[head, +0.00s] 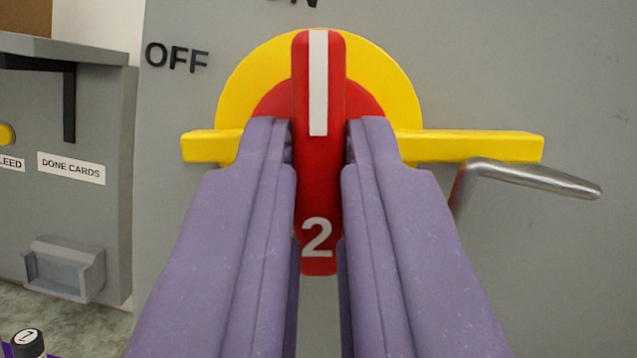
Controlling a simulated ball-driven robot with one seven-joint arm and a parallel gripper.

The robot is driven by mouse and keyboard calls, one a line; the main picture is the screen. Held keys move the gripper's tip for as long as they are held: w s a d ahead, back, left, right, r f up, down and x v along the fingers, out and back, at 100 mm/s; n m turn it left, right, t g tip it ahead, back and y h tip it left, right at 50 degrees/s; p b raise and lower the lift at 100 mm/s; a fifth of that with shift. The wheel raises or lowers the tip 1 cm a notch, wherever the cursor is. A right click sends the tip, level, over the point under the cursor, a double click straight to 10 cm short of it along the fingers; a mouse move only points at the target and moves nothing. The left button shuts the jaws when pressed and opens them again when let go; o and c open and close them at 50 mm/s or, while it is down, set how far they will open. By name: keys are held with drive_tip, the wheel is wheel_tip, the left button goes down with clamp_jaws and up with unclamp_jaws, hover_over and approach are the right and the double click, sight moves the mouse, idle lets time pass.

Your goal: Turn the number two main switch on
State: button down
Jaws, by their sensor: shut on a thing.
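The number two main switch is a red handle (319,190) with a white stripe on its upper part and a white "2" near its lower end. It stands upright, stripe end up, in front of a yellow disc (245,85) on a grey panel. The stripe points toward lettering at the top edge that is cut off and ends in "N". "OFF" (177,57) is printed at upper left. My gripper (319,135), with purple fingers, is shut on the red handle, one finger on each side. The fingers hide parts of the disc and the handle's sides.
A yellow bar (480,145) runs out on both sides of the disc. A bent metal lever (535,178) sticks out at right, close to my right finger.

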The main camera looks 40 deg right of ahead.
drive_tip(key=shift+a+f+m+g+h, duration=0.1)
drive_tip(key=shift+m+g+h, duration=0.25)
drive_tip(key=shift+m, duration=0.5)
drive_tip(key=shift+f+m+g+h, duration=0.15)
drive_tip(key=shift+m+h, duration=0.3)
drive_tip(key=shift+m, duration=0.4)
drive_tip(key=shift+r, duration=0.1)
drive_tip(key=c, duration=1.1)
unclamp_jaws()
drive_tip(key=shift+c, duration=0.2)
drive_tip(key=shift+r, duration=0.1)
drive_tip(key=v, duration=0.7)
drive_tip(key=shift+s+a+f, duration=0.2)
drive_tip(key=shift+s+a, duration=0.05)
